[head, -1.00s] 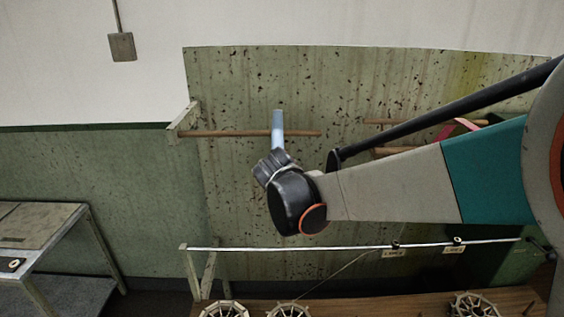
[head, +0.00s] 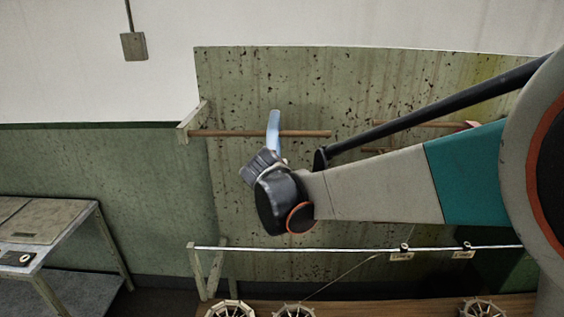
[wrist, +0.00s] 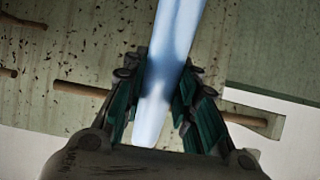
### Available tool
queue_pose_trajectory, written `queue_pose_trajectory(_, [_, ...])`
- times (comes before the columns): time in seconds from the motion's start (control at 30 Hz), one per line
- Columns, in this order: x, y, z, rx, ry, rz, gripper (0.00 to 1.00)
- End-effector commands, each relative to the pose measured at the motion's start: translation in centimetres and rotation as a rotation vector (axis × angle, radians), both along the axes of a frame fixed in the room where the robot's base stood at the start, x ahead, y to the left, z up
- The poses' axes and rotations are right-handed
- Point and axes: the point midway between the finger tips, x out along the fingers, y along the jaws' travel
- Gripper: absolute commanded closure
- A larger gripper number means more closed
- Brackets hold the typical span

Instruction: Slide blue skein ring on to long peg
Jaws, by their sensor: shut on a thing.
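The blue skein ring (head: 273,121) shows nearly edge-on as a pale blue band in the head view, leaning slightly. My gripper (head: 271,152) is shut on its lower part, just below the long peg. The wrist view shows the ring (wrist: 178,35) between the two fingers of my gripper (wrist: 167,80). The long wooden peg (head: 307,133) runs from a bracket at left to a free end at right. It shows on both sides of the ring, which crosses it about midway. I cannot tell whether the ring is around the peg or in front of it.
The pale bracket (head: 192,120) holds the peg by a stained green panel (head: 240,85). Another wooden peg (head: 415,125) and a pink-red piece (head: 473,125) are partly behind my arm. A thin rail (head: 330,248) and several reels (head: 231,310) are below. A table (head: 45,235) stands at left.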

Motion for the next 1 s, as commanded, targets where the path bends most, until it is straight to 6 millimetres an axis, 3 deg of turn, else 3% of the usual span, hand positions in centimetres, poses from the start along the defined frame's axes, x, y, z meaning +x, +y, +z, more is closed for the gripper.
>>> queue_pose_trajectory(1.0, [0.0, -0.1, -1.4, 0.0, 0.0, 0.0, 1.0])
